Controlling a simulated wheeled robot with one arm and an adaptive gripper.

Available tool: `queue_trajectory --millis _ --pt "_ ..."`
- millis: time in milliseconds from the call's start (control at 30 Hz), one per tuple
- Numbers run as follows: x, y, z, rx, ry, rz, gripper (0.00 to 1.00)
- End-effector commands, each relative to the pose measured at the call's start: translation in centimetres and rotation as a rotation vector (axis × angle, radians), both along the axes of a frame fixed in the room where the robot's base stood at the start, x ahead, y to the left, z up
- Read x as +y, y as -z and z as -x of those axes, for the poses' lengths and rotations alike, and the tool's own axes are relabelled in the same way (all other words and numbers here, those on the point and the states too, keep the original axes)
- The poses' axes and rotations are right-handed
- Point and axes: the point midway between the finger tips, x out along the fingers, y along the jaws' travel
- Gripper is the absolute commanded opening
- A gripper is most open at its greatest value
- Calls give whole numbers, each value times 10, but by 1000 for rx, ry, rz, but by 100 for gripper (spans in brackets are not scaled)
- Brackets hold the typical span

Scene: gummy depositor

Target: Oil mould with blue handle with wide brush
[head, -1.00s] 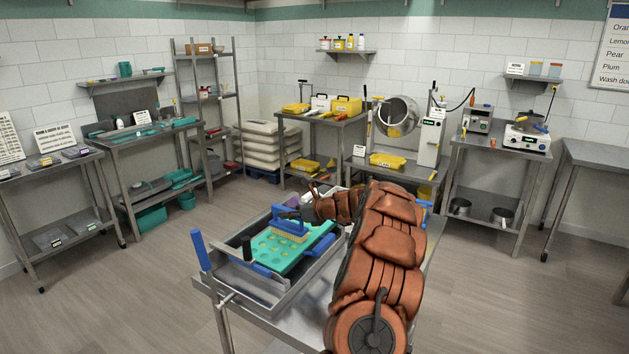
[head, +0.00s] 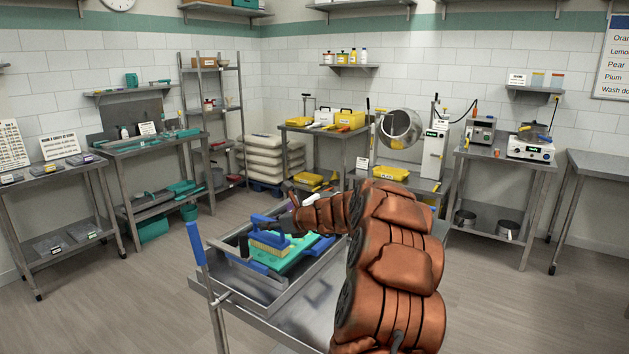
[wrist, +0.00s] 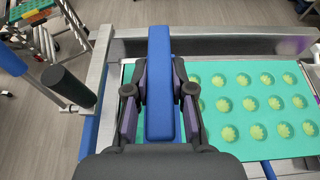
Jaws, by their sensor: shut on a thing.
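My gripper (head: 288,224) is shut on the blue wide brush (head: 268,222). The brush's pale bristles point down at the left end of the teal mould (head: 288,263). In the wrist view the blue brush (wrist: 160,95) is between my fingers (wrist: 160,88) and hides part of the mould's left side. The mould (wrist: 240,140) lies flat, with rows of round yellow-green cavities showing right of the brush. I cannot tell whether the bristles touch the mould.
A steel frame (wrist: 220,32) surrounds the mould on the steel table (head: 262,312). A blue-gripped lever (head: 196,243) rises at its left, and a black knob (wrist: 68,88) stands beside the brush. Benches with yellow and teal tools line the walls. Floor to the left is clear.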

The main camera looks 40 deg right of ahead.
Motion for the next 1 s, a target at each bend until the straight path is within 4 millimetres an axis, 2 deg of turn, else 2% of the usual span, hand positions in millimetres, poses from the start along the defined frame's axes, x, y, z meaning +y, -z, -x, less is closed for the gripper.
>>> queue_trajectory --millis 567,667,733,1000 --pt "38 3 7 2 11 0 0" --pt "39 -8 6 2 11 -3 0" --pt "39 -23 6 1 10 3 0" --pt "40 -42 6 0 9 -1 0"
